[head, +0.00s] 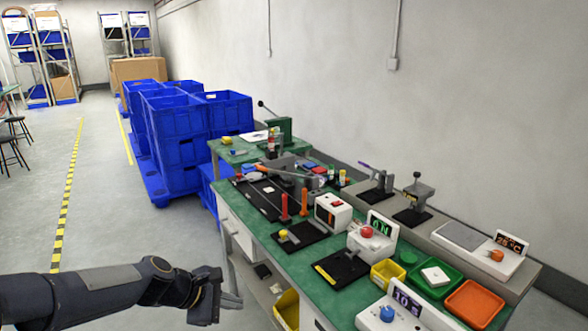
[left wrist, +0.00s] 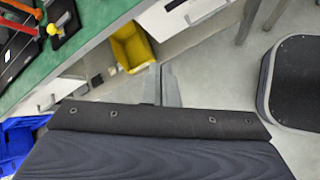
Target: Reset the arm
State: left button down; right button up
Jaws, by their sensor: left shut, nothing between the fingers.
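My left arm comes in from the left in the head view, stretched low across the floor side of the bench. Its gripper (head: 231,300) is shut and empty, just off the bench's front edge. In the left wrist view the gripper's fingers (left wrist: 164,86) lie together, over the floor and the bench's lower shelf, touching nothing. My right arm and right gripper are not in view.
A green-topped bench (head: 295,262) holds several devices and trays. A yellow bin (head: 287,308) sits on its lower shelf, near my left gripper. Stacked blue crates (head: 180,152) stand behind.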

pick_arm(q)
jog(key=s+a+r+m+y+p, duration=0.1)
jog(key=s+a+r+m, duration=0.1)
jog(key=s+r+m, duration=0.45)
jog(key=s+a+r+m+y+p, duration=0.1)
jog(key=s+a+r+m, duration=0.15)
jog(key=s, duration=0.75)
jog(key=s+a+f+m+y, duration=0.1)
jog(key=s+a+f+m, duration=0.1)
jog(key=s+m, duration=0.4)
jog(key=s, duration=0.5)
jog(key=shift+m+y, duration=0.3)
jog(key=shift+m, duration=0.1)
